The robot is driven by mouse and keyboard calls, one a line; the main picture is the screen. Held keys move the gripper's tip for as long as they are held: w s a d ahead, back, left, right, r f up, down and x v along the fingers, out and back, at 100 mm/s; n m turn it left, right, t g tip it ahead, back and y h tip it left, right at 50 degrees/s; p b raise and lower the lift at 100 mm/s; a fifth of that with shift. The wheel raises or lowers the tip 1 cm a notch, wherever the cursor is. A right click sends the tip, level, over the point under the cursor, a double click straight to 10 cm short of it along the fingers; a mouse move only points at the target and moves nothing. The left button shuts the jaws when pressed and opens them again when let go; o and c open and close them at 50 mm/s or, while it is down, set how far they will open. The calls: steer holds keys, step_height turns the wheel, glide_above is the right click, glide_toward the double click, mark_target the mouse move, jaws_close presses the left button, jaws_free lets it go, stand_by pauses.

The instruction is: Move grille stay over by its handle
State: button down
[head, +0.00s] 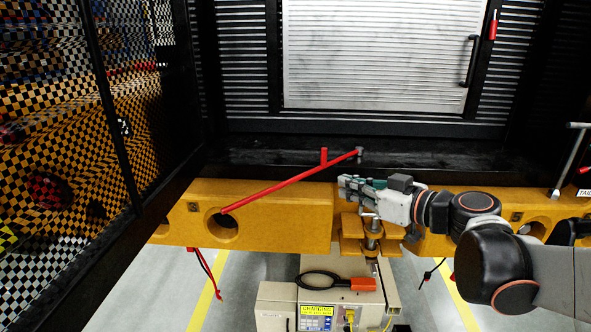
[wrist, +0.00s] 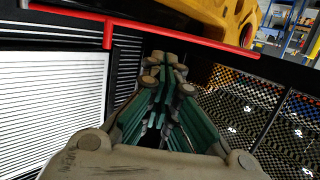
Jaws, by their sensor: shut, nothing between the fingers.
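The grille stay (head: 285,185) is a thin red rod. In the head view it slants from a round hole in the yellow beam up to the right, ending in a small grey tip. A short red handle (head: 323,155) stands up from it near its upper end. In the wrist view the stay (wrist: 190,41) crosses the top, with its handle (wrist: 108,34) at the left. My gripper (head: 343,187) is shut and empty, below the stay's upper end and right of the handle. In the wrist view its fingers (wrist: 168,62) point toward the rod, apparently without holding it.
The yellow beam (head: 285,225) runs across the front. A slatted silver panel (head: 375,55) with a black pull handle (head: 469,62) is behind. A mesh wall (head: 70,130) closes the left side. A charging unit (head: 320,312) stands below the beam. A T-shaped bar (head: 570,160) rises at the right.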

steer(key=p+x, duration=0.2)
steer(key=x, duration=1.2)
steer(key=shift+s, duration=0.2)
steer(key=shift+a+f, duration=0.1)
steer(key=shift+a, duration=0.05)
